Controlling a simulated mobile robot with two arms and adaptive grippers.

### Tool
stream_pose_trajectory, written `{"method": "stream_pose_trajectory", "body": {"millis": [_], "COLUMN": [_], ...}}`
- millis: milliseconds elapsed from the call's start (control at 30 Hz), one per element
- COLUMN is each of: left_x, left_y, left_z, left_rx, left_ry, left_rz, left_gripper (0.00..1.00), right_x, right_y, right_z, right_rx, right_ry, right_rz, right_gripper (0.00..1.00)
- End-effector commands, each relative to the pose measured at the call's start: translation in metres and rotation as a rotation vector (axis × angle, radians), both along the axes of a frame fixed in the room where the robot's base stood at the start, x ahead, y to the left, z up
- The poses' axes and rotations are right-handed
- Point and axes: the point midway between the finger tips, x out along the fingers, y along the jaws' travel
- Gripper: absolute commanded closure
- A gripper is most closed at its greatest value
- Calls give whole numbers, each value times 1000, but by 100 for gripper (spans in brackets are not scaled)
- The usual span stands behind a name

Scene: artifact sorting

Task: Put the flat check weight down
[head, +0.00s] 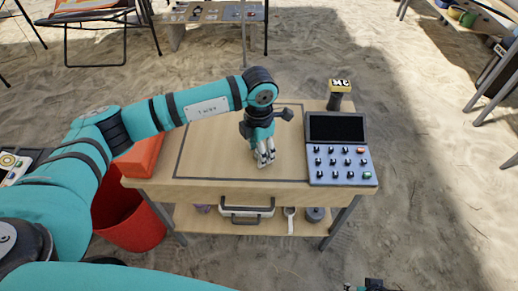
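My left gripper (265,161) points down over the bare, dark-outlined area of the wooden table (215,150), close to its surface. Its pale fingertips look close together, and the view is too small to show a gap or anything between them. I cannot make out a flat check weight at the fingertips. A small dark grey round object (315,214) sits on the table's lower shelf, and I cannot tell whether it is a weight. Only a sliver of what seems to be my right gripper (373,285) shows at the bottom edge.
A grey console (338,150) with a dark screen and several knobs stands on the table's right side. A dark stamp-like object with a yellow top (340,87) is behind it. An orange-red box (140,157) is at the left, above a red bin (128,222). The outlined area is otherwise clear.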

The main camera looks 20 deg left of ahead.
Motion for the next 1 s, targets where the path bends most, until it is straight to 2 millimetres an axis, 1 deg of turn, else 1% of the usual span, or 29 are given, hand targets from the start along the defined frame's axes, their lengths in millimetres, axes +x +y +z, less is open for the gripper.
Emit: {"method": "stream_pose_trajectory", "body": {"millis": [200, 233, 300, 367, 600, 700, 833, 1000], "left_x": [0, 0, 1, 1, 1, 1, 0, 0], "left_y": [0, 0, 0, 0, 0, 0, 0, 0], "left_z": [3, 4, 16, 28, 82, 100, 115, 123], "left_rx": [0, 0, -1, -1, 0, 0, 0, 0], "left_ry": [0, 0, -2, -4, -4, -3, -1, 0], "left_rz": [0, 0, -1, -1, 0, 0, 0, 0], "left_gripper": [50, 50, 50, 50, 50, 50, 50, 50], "right_x": [0, -1, -3, -3, -6, -7, -8, -9], "right_y": [0, 0, 0, 1, 0, 0, 0, 0], "right_z": [0, -5, -14, -19, -40, -47, -53, -57], "right_rx": [1, 0, -1, -1, -1, -2, -2, -2], "right_ry": [0, 6, 18, 18, 27, 31, 33, 33], "right_rz": [0, 0, 1, 2, 4, 4, 5, 5], "right_gripper": [59, 59, 59, 59, 59, 59, 59, 59]}}
